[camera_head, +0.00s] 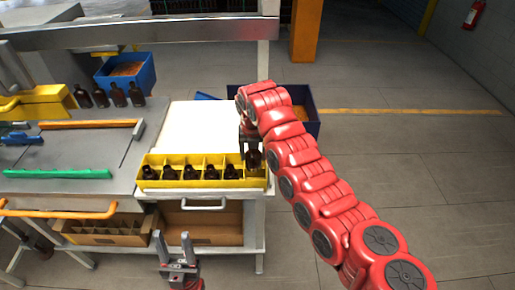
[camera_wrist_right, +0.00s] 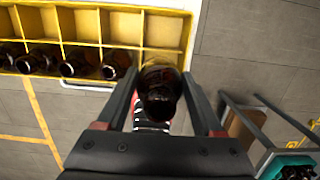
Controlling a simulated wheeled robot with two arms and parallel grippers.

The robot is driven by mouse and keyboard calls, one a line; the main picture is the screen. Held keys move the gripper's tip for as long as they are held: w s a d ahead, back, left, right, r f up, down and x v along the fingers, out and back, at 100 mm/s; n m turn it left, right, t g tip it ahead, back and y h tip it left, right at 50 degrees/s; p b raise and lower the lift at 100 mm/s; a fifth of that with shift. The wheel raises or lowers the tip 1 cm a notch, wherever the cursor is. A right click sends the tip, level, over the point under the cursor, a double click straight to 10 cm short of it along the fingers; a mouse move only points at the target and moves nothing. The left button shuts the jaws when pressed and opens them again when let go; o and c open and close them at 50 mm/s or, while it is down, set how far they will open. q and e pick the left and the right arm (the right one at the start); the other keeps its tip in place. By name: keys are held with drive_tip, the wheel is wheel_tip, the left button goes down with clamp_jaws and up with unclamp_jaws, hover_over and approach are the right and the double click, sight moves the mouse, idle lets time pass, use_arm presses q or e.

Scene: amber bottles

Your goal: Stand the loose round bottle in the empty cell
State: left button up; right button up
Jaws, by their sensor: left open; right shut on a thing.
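A dark amber round bottle (camera_head: 254,160) is upright in my right gripper (camera_head: 250,138). It is at the right end cell of the yellow divided crate (camera_head: 205,158). The right wrist view shows the bottle (camera_wrist_right: 160,88) between the two fingers, overlapping the crate's edge (camera_wrist_right: 182,62). Its base is hidden, so I cannot tell whether it touches the cell floor. Several dark bottles (camera_head: 190,172) stand in the crate's other cells to the left. My left gripper (camera_head: 175,242) is open and empty, low in front of the bench, away from the crate.
The crate sits at the front edge of a white bench top (camera_head: 195,125). More dark bottles (camera_head: 118,95) stand on the grey bench at left, near a blue bin (camera_head: 125,72). Another blue bin (camera_head: 300,97) is behind my right arm. Open floor lies to the right.

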sight(254, 168)
drive_tip(key=shift+s+f, duration=0.1)
drive_tip(key=shift+f, duration=0.3)
drive_tip(key=shift+d+f+b, duration=0.1)
drive_tip(key=shift+f+b, duration=1.35)
drive_tip(key=shift+f, duration=1.3)
drive_tip(key=shift+f, duration=0.2)
drive_tip(key=shift+f, duration=0.1)
drive_tip(key=o, duration=1.5)
drive_tip(key=shift+c, duration=0.2)
